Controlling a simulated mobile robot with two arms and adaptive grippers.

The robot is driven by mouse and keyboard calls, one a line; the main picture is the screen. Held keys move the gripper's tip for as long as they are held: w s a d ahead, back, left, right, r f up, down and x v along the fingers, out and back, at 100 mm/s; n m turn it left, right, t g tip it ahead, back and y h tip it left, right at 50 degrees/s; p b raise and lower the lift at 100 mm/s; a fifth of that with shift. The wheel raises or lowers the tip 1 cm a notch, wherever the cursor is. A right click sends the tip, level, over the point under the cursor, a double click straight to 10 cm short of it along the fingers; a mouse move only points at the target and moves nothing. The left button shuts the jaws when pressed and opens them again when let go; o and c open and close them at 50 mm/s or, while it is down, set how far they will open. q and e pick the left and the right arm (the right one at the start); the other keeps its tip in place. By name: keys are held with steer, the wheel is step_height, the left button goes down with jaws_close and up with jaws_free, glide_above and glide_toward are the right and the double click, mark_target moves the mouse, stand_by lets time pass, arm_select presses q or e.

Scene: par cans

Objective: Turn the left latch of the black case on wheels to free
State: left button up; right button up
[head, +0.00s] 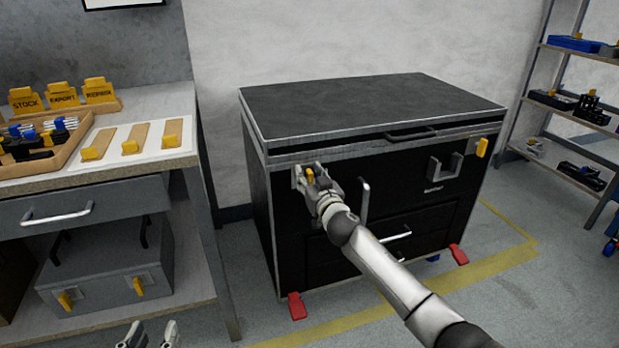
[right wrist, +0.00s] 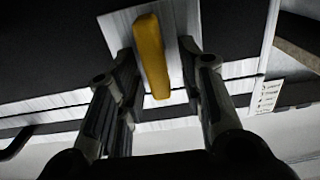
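The black case on wheels (head: 345,195) stands against the wall with its lid down. Its left latch, a yellow lever on a pale plate, shows in the right wrist view (right wrist: 151,58), slightly tilted; in the head view (head: 310,174) my gripper partly covers it. My right gripper (head: 314,180) is at this latch. Its two fingers (right wrist: 162,88) are apart, one on each side of the lever, with gaps visible. The right latch (head: 482,147) is a yellow lever near the case's right edge. My left gripper (head: 150,335) is low at the left, fingers apart and empty.
The case front carries a vertical handle (head: 364,200), a grey bracket (head: 446,168) and red caster pedals (head: 297,306). A workbench (head: 150,102) with tags and trays stands left, a grey case (head: 110,275) below it. Shelves (head: 560,102) stand right.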

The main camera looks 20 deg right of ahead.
arm_select(q)
steer(key=shift+r, duration=0.15)
arm_select(e)
steer(key=shift+w, duration=0.1)
jaws_close()
